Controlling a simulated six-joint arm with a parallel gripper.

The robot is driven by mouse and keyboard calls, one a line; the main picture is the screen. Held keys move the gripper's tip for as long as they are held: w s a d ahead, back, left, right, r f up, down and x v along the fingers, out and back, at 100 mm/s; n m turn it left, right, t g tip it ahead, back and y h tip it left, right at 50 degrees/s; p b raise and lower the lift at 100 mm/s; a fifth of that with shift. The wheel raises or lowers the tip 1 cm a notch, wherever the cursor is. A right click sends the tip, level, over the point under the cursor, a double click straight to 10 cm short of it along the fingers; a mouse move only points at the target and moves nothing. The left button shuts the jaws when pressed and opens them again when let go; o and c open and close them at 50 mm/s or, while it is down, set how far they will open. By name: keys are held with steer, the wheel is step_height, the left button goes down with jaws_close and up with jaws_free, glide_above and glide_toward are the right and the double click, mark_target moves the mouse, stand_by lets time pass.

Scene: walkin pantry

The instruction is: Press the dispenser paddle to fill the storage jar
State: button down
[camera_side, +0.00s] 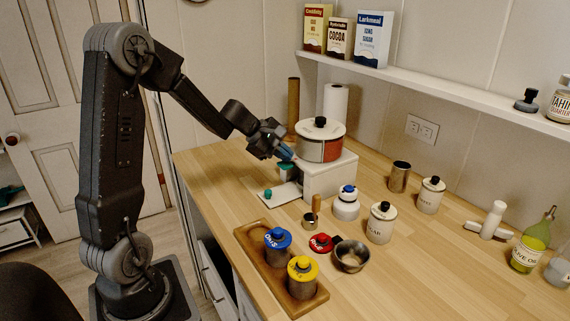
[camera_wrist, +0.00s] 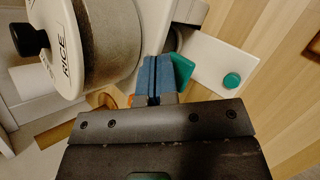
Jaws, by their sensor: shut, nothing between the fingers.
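The dispenser is a white body (camera_side: 330,178) with a round hopper (camera_side: 320,147) on top, lidded with a black knob. In the wrist view the hopper (camera_wrist: 100,40) reads RICE. A teal paddle (camera_wrist: 181,70) shows just beyond my fingers; contact cannot be told. A white base plate (camera_wrist: 212,62) carries a round teal button (camera_wrist: 232,81). My gripper (camera_side: 287,154) is shut and empty at the dispenser's left front, above the plate; its blue fingers (camera_wrist: 157,72) show in the wrist view. White jars with black knobs (camera_side: 381,223) (camera_side: 430,196) stand to the right; which is the storage jar is unclear.
A wooden tray (camera_side: 262,290) holds blue- and yellow-lidded canisters. A paper roll (camera_side: 335,102) is behind the dispenser.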

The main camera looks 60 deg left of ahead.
mark_target(285, 164)
steer(key=shift+f, duration=0.75)
stand_by(0.4)
steer(key=shift+r, duration=1.2)
steer(key=shift+r, duration=2.5)
